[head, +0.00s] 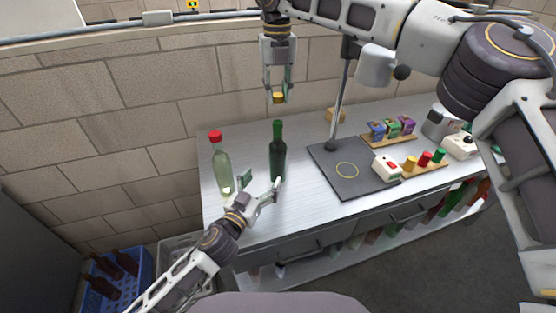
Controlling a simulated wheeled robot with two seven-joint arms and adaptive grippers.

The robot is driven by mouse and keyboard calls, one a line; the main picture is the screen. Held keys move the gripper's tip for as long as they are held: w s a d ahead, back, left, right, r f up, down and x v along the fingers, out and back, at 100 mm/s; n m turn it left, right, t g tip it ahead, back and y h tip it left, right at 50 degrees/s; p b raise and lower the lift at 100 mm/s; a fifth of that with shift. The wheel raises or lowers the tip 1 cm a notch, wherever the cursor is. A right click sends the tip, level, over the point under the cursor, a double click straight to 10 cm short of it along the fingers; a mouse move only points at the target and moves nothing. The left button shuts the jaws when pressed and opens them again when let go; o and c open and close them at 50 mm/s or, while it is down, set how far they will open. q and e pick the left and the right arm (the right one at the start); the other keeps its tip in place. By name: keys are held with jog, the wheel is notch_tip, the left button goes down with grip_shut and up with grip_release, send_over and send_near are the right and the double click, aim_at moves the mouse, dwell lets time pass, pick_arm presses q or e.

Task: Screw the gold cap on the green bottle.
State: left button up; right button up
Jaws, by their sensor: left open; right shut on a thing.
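The dark green bottle (278,160) stands upright on the metal bench (312,212). No gold cap shows on its neck. The gold cap (279,98) is held in my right gripper (279,92), which points down above the bottle's mouth, with a gap between cap and bottle. My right gripper is shut on the cap. My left gripper (261,186) is open, low in front of the bottle and a little to its left. One finger is close to the bottle's lower part; I cannot tell if they touch.
A clear bottle with a red cap (220,160) stands left of the green bottle. A dark stand base (350,182) with a post is to the right. Farther right are a rack of coloured caps (425,168), small boxes (393,127) and a white device (387,168).

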aim_at(278, 158)
pick_arm(q)
jog(key=shift+w+d, duration=0.1)
jog(key=shift+w, duration=0.05)
dwell(0.4)
jog(key=shift+x, duration=5.75)
jog(key=c, duration=1.6)
jog(key=shift+o, duration=0.2)
pick_arm(e)
jog(key=shift+s+f, duration=0.1)
jog(key=shift+f, duration=2.35)
jog(key=shift+f, duration=0.1)
jog(key=shift+f, duration=0.8)
jog(key=shift+f, duration=0.55)
